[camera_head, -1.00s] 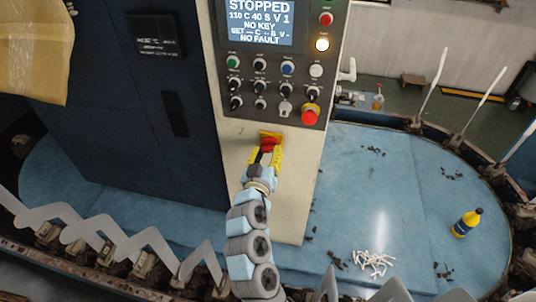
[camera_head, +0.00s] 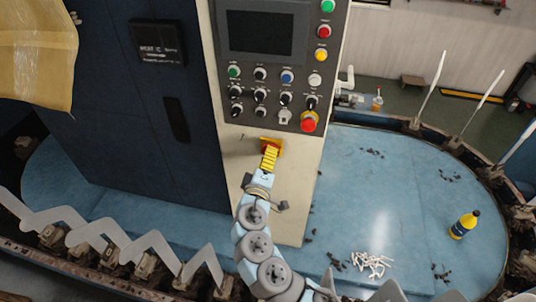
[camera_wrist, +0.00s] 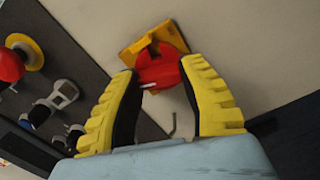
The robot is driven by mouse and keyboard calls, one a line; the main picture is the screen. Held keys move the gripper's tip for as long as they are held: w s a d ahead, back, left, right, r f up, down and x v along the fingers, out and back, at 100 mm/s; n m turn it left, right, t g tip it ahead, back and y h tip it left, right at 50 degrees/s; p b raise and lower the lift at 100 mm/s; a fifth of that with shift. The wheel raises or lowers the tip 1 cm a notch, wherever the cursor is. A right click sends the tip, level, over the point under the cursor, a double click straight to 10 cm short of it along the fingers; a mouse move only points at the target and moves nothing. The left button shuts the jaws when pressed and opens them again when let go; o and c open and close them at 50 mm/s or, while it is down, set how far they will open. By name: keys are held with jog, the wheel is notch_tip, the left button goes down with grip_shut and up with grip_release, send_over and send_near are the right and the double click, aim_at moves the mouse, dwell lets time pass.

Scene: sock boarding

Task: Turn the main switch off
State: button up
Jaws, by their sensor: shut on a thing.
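The main switch (camera_wrist: 160,70) is a red knob on a yellow square plate (camera_wrist: 133,50), low on the cream front of the control column. In the head view it shows as the yellow plate (camera_head: 277,142) below the button panel. My gripper (camera_wrist: 163,83) has its yellow, ribbed fingers on either side of the red knob and is shut on it. In the head view my gripper (camera_head: 270,157) covers much of the knob. The display (camera_head: 260,32) above is dark.
A red emergency button (camera_head: 308,121) and several small knobs (camera_head: 260,96) sit on the panel above the switch. A dark blue cabinet (camera_head: 150,130) stands to the left. A blue oval platform (camera_head: 380,190) with a bottle (camera_head: 465,224) and white scraps (camera_head: 372,264) lies right.

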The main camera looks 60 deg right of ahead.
jog(key=shift+n+p, duration=0.8)
jog(key=shift+n, duration=0.9)
jog(key=shift+f+n, duration=0.1)
jog(key=shift+n, duration=0.2)
jog(key=o, duration=1.2)
jog(key=v, duration=1.2)
